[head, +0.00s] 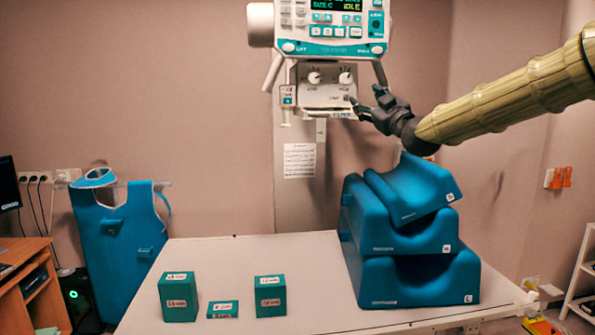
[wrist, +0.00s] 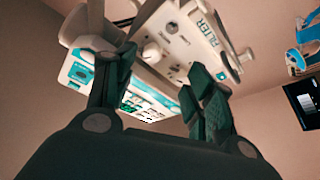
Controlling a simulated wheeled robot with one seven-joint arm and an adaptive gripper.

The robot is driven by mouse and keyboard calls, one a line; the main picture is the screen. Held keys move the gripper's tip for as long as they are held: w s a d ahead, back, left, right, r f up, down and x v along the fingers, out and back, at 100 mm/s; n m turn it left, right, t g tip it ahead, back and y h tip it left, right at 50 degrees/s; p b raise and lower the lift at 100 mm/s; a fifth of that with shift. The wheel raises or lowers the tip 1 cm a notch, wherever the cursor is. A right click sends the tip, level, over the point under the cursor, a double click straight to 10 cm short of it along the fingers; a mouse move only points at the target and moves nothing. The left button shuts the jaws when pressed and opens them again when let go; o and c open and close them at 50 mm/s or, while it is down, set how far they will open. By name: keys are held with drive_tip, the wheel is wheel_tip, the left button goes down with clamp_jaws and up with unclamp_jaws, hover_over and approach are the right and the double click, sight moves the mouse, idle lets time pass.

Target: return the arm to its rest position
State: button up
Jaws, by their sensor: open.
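My gripper (head: 367,107) is raised above the table in the head view, at the right of the lower knob box of a white and teal machine (head: 315,88). My arm reaches in from the right edge. In the wrist view my gripper (wrist: 160,85) has its two fingers spread apart with nothing between them. The knob panel marked FILTER (wrist: 180,45) shows behind and between the fingers. I cannot tell whether a fingertip touches the machine.
Stacked blue foam cushions (head: 405,235) stand on the white table (head: 240,255) below my gripper. Several teal blocks (head: 178,297) stand at the front left. A blue apron (head: 120,240) hangs at the left wall. A desk (head: 35,290) stands far left. Air above the table's left is clear.

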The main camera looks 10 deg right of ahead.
drive_tip(key=w+a+f+m+g+h, duration=0.1)
drive_tip(key=a+f, duration=0.1)
drive_tip(key=f, duration=0.7)
drive_tip(key=w+a+f+m+g, duration=0.1)
drive_tip(key=f+g, duration=0.1)
drive_tip(key=f, duration=0.7)
drive_tip(key=s+a+f+m+g+h, duration=0.1)
drive_tip(key=s+a+f+g, duration=0.3)
drive_tip(key=f, duration=1.1)
drive_tip(key=s+d+f+m+g, duration=0.1)
drive_tip(key=s+f, duration=0.5)
drive_tip(key=f, duration=0.9)
drive_tip(key=s+a+f+m+g+h, duration=0.1)
drive_tip(key=s+a+f+g, duration=0.3)
drive_tip(key=f, duration=1.1)
drive_tip(key=s+d+f+m+g, duration=0.2)
drive_tip(key=s+f+g, duration=0.1)
drive_tip(key=s+f, duration=1.75)
drive_tip(key=s+d+f+m+g+h, duration=0.1)
drive_tip(key=s+f+g, duration=0.2)
drive_tip(key=s, duration=1.1)
drive_tip(key=s+d+f+m+g+h, duration=0.1)
drive_tip(key=s+f+g, duration=0.2)
drive_tip(key=s, duration=1.1)
drive_tip(key=shift+s, duration=0.35)
drive_tip(key=shift+d+f, duration=0.1)
